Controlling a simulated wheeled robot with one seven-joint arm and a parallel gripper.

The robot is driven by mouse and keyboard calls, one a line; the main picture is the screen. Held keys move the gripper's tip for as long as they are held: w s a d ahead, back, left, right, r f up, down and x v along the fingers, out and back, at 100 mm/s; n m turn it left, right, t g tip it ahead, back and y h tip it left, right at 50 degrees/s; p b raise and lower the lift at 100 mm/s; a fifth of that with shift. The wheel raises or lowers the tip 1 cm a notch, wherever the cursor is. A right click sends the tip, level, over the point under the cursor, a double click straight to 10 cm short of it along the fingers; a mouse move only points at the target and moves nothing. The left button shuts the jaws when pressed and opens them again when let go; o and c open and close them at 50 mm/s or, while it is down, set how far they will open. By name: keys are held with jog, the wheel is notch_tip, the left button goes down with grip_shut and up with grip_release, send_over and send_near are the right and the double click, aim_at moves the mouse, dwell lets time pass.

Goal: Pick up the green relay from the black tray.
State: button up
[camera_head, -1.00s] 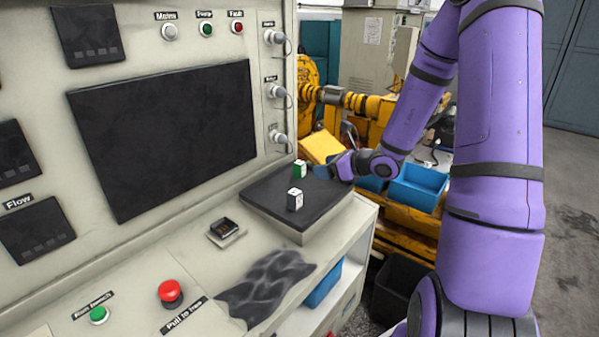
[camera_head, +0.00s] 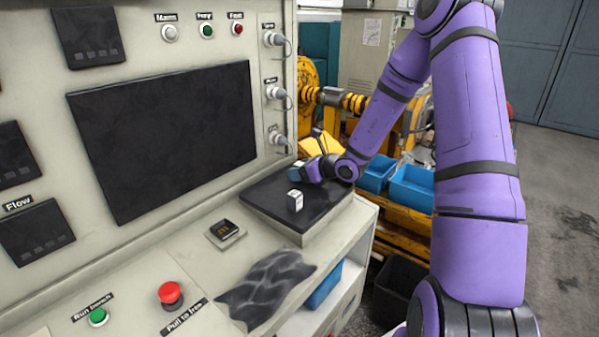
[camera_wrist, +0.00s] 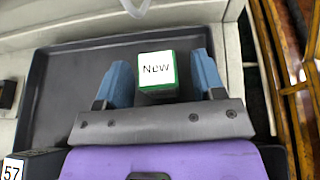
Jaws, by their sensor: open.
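The green relay (camera_wrist: 157,72), with a white top reading "New", stands between the two blue fingers of my gripper (camera_wrist: 160,80) in the wrist view. The fingers are open, one on each side, with small gaps between them and the relay. The relay is on the black tray (camera_wrist: 70,75). In the head view my gripper (camera_head: 300,170) is over the far end of the black tray (camera_head: 262,195) and hides most of the relay. A dark relay with a white top (camera_head: 295,201) stands on the tray nearer the camera; its label "57" (camera_wrist: 12,169) shows in the wrist view's lower left corner.
The control panel with a dark screen (camera_head: 165,140) rises behind and left of the tray. A dark crumpled cloth (camera_head: 268,283) and a red button (camera_head: 170,294) are on the console. Blue bins (camera_head: 411,187) stand beyond the tray at right.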

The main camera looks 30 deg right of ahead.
jog(key=shift+w+a+f, duration=0.1)
jog(key=shift+w+f, duration=0.05)
jog(key=shift+w, duration=0.1)
jog(key=c, duration=1)
